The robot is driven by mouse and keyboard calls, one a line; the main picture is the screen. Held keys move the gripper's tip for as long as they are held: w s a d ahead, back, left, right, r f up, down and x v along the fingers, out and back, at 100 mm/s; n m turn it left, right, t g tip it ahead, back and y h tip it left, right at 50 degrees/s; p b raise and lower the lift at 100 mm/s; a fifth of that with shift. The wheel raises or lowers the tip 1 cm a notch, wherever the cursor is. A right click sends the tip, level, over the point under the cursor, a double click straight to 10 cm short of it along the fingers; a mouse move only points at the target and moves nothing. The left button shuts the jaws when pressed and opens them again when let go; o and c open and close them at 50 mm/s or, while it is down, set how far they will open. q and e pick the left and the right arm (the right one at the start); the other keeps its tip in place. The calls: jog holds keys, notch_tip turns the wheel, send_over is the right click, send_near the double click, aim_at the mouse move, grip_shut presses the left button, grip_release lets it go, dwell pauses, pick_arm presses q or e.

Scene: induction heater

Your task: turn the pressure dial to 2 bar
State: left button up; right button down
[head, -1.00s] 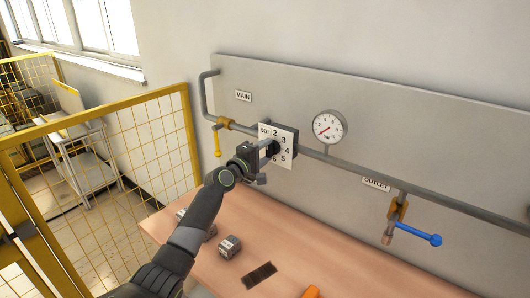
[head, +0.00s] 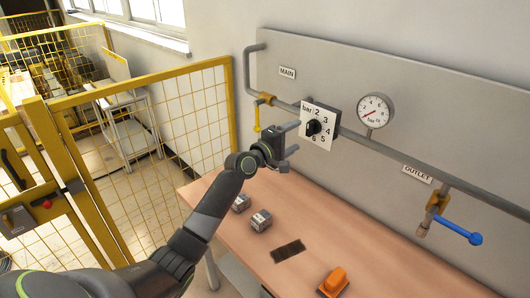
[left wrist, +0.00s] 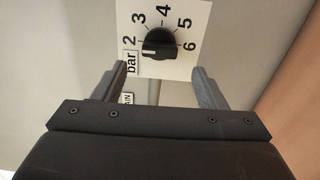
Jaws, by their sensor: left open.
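The pressure dial is a black knob (head: 314,128) on a white plate (head: 327,108) marked "bar" and 2 to 6. In the left wrist view the knob (left wrist: 160,44) lies just beyond the fingertips, and its white mark points left, around the "bar" and 2 labels. My left gripper (head: 290,139) is open and empty, a little in front and to the left of the plate, apart from the knob. It also shows in the left wrist view (left wrist: 163,76), with its fingers spread below the knob. My right gripper is out of view.
A round gauge (head: 375,111) has its needle at the low end. A yellow-handled valve (head: 257,117) and a blue-handled valve (head: 455,228) sit on the pipe. The bench (head: 330,225) below holds grey blocks (head: 261,220) and an orange item (head: 334,281). A yellow fence (head: 190,120) stands left.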

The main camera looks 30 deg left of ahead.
pick_arm(q)
jog(key=b+v, duration=0.1)
jog(key=v, duration=1)
jog(key=shift+s, duration=0.3)
